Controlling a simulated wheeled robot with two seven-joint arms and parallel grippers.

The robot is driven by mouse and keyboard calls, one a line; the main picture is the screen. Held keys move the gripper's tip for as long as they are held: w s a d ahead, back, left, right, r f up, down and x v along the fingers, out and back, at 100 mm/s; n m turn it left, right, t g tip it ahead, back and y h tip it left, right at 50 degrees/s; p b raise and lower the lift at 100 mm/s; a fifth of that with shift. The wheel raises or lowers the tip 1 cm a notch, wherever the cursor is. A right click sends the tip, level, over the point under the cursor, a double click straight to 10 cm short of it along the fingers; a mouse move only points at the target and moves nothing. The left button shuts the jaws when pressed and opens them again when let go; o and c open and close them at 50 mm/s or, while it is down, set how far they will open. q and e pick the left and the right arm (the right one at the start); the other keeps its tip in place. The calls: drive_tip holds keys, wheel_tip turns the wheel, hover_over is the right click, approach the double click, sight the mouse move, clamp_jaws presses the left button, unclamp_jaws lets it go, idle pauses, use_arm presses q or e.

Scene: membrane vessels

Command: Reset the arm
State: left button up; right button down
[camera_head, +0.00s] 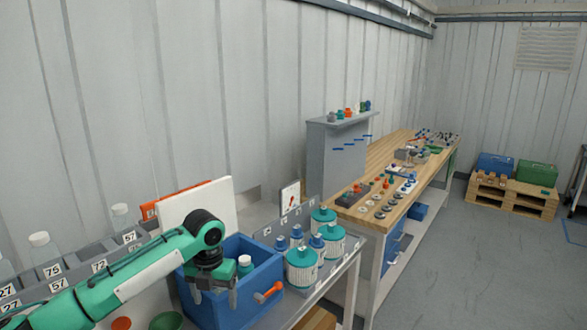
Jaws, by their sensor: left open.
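My left arm (135,270), green with white and black parts, comes in from the lower left. My left gripper (212,291) points down over the blue crate (262,262). Its two grey fingers are apart, with nothing seen between them. My right gripper is not in this view.
Teal-lidded white vessels (302,267) and small blue-capped bottles stand right of the crate. An orange handle (269,291) sticks out at the crate's front. White-capped bottles (43,252) stand at left behind number labels. A wooden workbench (388,200) extends behind; the floor (490,270) at right is clear.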

use_arm(q)
drive_tip(key=s+d+f+n+t+h, duration=0.1)
drive_tip(key=s+d+f+n+h, duration=0.1)
drive_tip(key=s+d+f+n, duration=0.45)
drive_tip(key=s+d+f+n+t+h, duration=0.1)
drive_tip(key=s+d+f+n, duration=0.3)
drive_tip(key=s+f+n, duration=0.6)
drive_tip(key=s+a+f+n+t+y, duration=0.1)
drive_tip(key=s+a+n, duration=0.6)
drive_tip(key=s+n, duration=0.35)
drive_tip(key=s+a+n+t+y, duration=0.1)
drive_tip(key=s+a+n+y, duration=0.1)
drive_tip(key=s+a+n, duration=0.8)
wheel_tip(320, 180, down, 30)
drive_tip(key=d+m+g, duration=0.2)
drive_tip(key=d, duration=0.1)
drive_tip(key=s+a+f, duration=0.2)
drive_tip(key=s+f, duration=0.8)
drive_tip(key=s+a+f+g, duration=0.1)
drive_tip(key=s+a+f, duration=0.1)
drive_tip(key=s+f, duration=0.8)
drive_tip(key=shift+s+f, duration=0.25)
drive_tip(key=shift+f, duration=0.3)
